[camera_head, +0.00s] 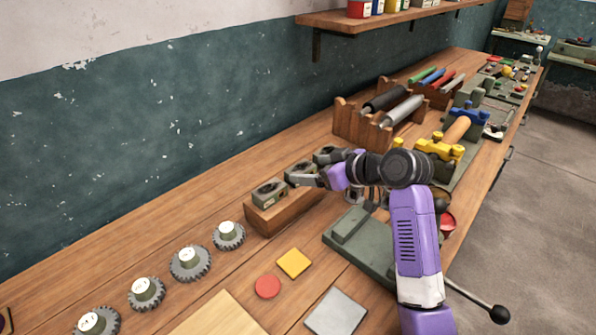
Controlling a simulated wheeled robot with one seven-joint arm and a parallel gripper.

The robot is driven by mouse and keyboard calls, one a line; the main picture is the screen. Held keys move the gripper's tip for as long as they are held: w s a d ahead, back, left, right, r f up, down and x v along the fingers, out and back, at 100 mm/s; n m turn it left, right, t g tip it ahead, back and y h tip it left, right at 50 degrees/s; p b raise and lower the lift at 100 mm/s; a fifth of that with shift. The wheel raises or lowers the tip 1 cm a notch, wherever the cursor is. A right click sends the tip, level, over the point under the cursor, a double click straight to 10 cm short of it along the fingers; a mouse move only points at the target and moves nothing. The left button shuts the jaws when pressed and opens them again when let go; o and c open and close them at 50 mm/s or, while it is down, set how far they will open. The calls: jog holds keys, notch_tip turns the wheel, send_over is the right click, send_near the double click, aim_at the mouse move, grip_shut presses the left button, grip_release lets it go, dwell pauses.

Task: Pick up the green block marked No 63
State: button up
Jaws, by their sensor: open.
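Three grey-green blocks with round dark openings stand in a row on a wooden riser: a near block (269,194), a middle block (299,172) and a far block (324,154). The near block has a small pale label on its front, too small to read, so I cannot tell which block is No 63. My gripper (314,170) reaches in from the right at the middle and far blocks. Its jaws are open, with one finger close to the middle block. The gripper and wrist partly hide the middle and far blocks. I cannot tell whether the fingers touch a block.
The wooden riser (288,213) stands on the bench. Several gears (190,262) lie at the left. A yellow square (293,263), a red disc (267,286) and a grey plate (336,312) lie in front. A wooden rack (351,124) stands behind; a green metal fixture (352,238) is beneath my arm.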

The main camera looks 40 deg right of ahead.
aim_at(304, 170)
jog(key=shift+f+p+x, duration=0.2)
jog(key=shift+p+x, duration=0.25)
jog(key=shift+x, duration=2.2)
jog(key=shift+s, duration=0.1)
jog(key=c, duration=1.7)
jog(key=shift+d+r, duration=0.1)
jog(key=shift+r, duration=0.1)
grip_shut()
